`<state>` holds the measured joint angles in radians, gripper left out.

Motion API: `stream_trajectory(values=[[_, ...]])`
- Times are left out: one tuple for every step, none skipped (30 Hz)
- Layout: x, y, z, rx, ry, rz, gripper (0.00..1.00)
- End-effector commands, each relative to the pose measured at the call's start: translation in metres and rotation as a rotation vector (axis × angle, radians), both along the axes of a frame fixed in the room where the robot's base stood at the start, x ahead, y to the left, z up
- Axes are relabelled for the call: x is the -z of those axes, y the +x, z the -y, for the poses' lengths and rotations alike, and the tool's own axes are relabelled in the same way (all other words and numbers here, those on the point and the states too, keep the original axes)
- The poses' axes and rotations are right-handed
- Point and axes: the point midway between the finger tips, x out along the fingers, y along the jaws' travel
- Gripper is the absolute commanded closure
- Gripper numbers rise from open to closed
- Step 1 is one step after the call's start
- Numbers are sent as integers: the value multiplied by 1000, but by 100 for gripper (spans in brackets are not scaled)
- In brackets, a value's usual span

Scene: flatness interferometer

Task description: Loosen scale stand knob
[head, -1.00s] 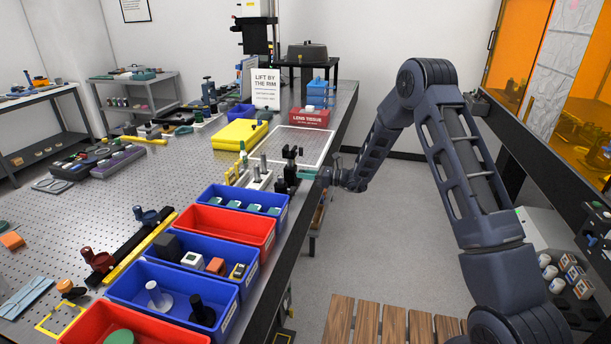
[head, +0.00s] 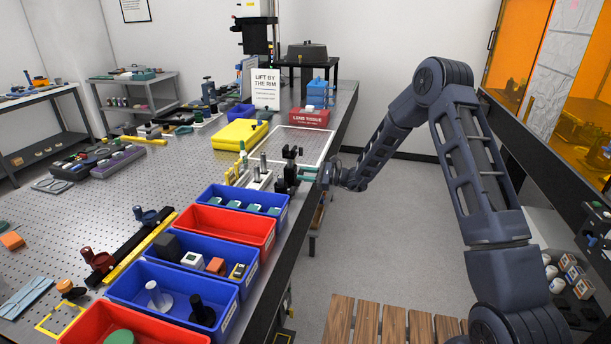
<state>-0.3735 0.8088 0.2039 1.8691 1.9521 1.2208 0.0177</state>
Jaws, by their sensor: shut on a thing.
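The scale stand (head: 290,168) is a small dark upright stand near the right edge of the perforated table, just behind the blue bin of green-topped parts. The fingers are shut at the stand's right side. The knob between them is too small and covered to make out, so I cannot tell whether it has turned.
A row of blue and red bins (head: 228,225) runs along the table's near right edge. A white-framed area (head: 305,143), a yellow case (head: 240,133) and a red lens tissue box (head: 309,118) lie behind the stand. The floor (head: 375,230) right of the table is open.

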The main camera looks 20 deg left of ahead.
Motion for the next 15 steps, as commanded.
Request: stream_trajectory(values=[[0,0,0,1,1,42,94],[0,0,0,0,1,70,94],[0,0,0,0,2,108,94],[0,0,0,0,1,136,94],[0,0,0,1,1,165,94],[0,0,0,1,1,202,94],[0,0,0,1,1,231,94],[0,0,0,0,1,259,94],[0,0,0,0,1,297,94],[0,0,0,1,1,325,94],[0,-1,0,1,1,354,94],[0,0,0,1,1,392,94],[0,0,0,1,0,421,94],[0,0,0,1,0,449,94],[0,0,0,1,-1,488,94]])
